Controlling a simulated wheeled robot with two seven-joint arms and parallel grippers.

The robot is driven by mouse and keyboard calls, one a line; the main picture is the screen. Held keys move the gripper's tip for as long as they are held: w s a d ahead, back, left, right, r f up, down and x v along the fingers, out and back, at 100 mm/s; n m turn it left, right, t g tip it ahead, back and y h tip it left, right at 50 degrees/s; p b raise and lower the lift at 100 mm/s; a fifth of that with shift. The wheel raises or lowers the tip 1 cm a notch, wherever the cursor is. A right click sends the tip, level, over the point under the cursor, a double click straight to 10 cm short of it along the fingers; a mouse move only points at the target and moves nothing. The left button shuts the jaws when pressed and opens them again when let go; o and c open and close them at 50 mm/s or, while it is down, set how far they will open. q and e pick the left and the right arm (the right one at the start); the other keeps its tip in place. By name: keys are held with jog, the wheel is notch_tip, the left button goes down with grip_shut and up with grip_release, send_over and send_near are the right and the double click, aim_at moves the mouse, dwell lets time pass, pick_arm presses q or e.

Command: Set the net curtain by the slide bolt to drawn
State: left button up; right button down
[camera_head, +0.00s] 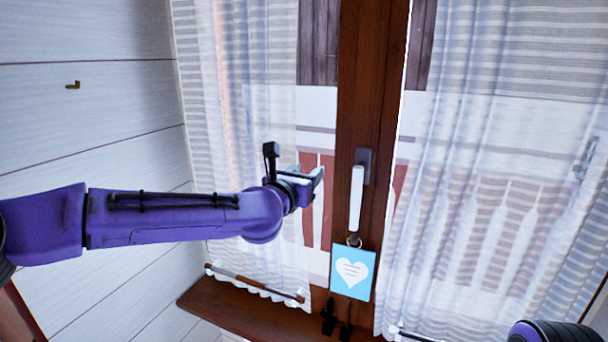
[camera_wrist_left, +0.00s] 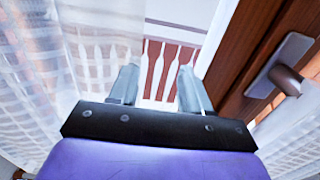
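The left net curtain (camera_head: 245,90) hangs over the left window pane; a strip of bare glass (camera_head: 317,200) shows between its right edge and the wooden post. The right net curtain (camera_head: 490,180) covers most of the right pane. Small black fittings (camera_head: 328,318) sit low by the post; I cannot tell whether one is the slide bolt. My left gripper (camera_head: 320,176) is in front of the bare strip. In the left wrist view its fingers (camera_wrist_left: 158,88) are apart with nothing between them, and the left curtain (camera_wrist_left: 50,70) is beside the left finger. My right gripper is out of view.
The window handle (camera_head: 356,198) stands on the post (camera_head: 372,90), right of my left gripper. A blue heart card (camera_head: 352,272) hangs below it. A wooden sill (camera_head: 250,318) runs underneath. A small brass hook (camera_head: 73,86) is on the left wall.

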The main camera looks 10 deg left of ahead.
pick_arm(q)
jog(key=b+v, duration=0.3)
jog(key=v, duration=0.7)
jog(key=shift+s+b, duration=0.3)
jog(key=shift+b, duration=0.05)
